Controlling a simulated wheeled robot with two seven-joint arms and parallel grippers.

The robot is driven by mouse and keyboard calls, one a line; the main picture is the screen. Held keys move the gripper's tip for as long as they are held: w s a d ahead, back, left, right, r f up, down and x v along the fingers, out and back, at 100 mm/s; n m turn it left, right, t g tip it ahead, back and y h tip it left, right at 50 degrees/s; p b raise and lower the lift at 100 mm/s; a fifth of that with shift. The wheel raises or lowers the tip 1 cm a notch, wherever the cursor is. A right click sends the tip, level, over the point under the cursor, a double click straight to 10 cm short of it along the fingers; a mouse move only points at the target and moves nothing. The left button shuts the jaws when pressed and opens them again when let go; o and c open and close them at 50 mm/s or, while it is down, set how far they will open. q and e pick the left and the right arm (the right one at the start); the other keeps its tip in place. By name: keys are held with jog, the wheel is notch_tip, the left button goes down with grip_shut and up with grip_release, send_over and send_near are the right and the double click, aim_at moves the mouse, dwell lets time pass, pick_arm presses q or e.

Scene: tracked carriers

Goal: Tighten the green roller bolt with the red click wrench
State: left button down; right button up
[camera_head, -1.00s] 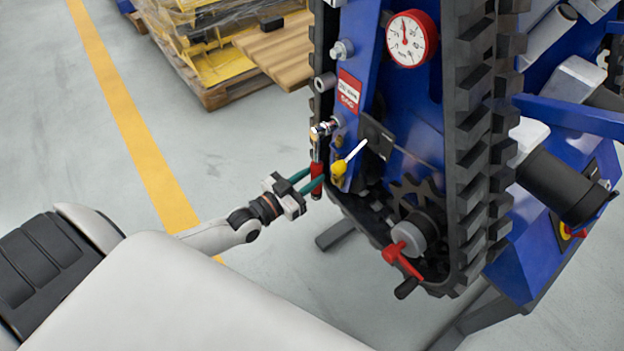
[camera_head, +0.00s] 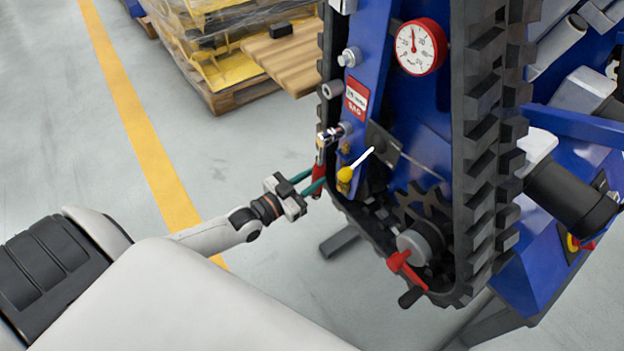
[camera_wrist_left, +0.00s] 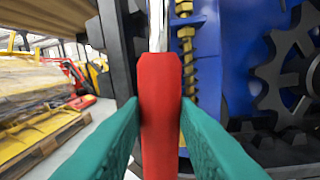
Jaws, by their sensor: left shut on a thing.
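My left gripper (camera_head: 314,184) is shut on the red handle of the click wrench (camera_head: 318,172), with its green fingers on both sides. The handle also shows in the left wrist view (camera_wrist_left: 160,90), between the fingers (camera_wrist_left: 160,112). The wrench stands almost upright, its handle leaning slightly left at the bottom. Its metal head (camera_head: 324,138) is up at a bolt (camera_head: 345,129) on the blue carrier's left edge; I cannot tell how firmly it is seated. No green colour shows on that bolt, so I cannot tell whether it is the green roller bolt. My right gripper is out of view.
Black track (camera_head: 478,150), a toothed sprocket (camera_head: 420,210) and a red handle (camera_head: 405,266) are further right. A dial gauge (camera_head: 420,46) is above. The floor on the left is clear; a loaded pallet (camera_head: 235,93) stands behind.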

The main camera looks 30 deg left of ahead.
pick_arm(q)
jog(key=shift+r, duration=0.1)
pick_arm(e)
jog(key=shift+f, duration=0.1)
pick_arm(q)
jog(key=shift+w+a+r+m, duration=0.1)
jog(key=shift+w+a+m, duration=0.2)
jog(key=shift+a+m, duration=0.35)
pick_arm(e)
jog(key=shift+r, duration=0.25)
pick_arm(q)
jog(key=shift+d, duration=0.15)
jog(key=shift+s+d+n+p, duration=0.25)
jog(key=shift+d+n+p, duration=0.1)
jog(key=shift+d+n, duration=0.25)
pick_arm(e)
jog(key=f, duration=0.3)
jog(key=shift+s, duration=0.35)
pick_arm(q)
jog(key=shift+s+d, duration=0.1)
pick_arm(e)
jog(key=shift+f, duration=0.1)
